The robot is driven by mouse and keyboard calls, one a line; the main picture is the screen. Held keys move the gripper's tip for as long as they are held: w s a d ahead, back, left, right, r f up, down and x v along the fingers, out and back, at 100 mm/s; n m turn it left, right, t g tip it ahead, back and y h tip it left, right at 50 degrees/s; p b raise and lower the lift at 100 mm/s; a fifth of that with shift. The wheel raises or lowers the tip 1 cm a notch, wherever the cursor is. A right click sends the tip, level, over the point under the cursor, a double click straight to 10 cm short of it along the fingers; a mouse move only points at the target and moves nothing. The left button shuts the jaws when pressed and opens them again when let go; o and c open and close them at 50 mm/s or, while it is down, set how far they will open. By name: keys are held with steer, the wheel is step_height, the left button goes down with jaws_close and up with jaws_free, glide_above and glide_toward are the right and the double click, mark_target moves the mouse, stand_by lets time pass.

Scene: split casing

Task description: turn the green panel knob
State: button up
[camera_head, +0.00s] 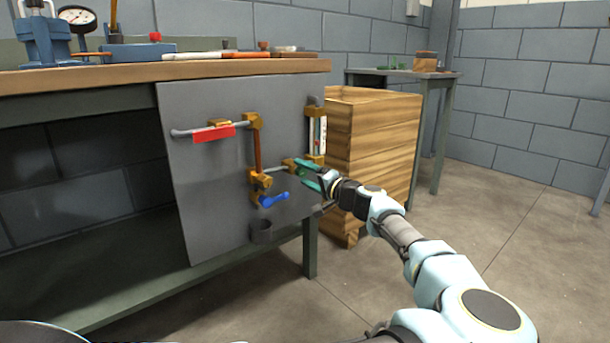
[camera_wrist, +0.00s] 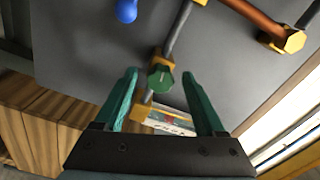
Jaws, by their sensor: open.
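The green knob (camera_wrist: 161,78) is faceted, with a pale mark on its face, and sits on a grey pipe on the grey panel (camera_head: 205,205). In the wrist view it lies between the fingertips of my gripper (camera_wrist: 159,75), with a gap on each side. In the head view my gripper (camera_head: 304,174) has its green fingers spread near the panel's right edge. The knob is hard to make out there, among the fingers. My gripper is open and holds nothing.
On the panel are a red handle (camera_head: 213,134), a blue handle (camera_head: 273,200), a copper pipe (camera_head: 257,150) and a dark cup (camera_head: 261,232). A stack of wooden boxes (camera_head: 380,140) stands close on the right. The floor in front is clear.

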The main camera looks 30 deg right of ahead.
steer(key=s+d+p, duration=0.2)
steer(key=s, duration=0.8)
steer(key=shift+s, duration=0.3)
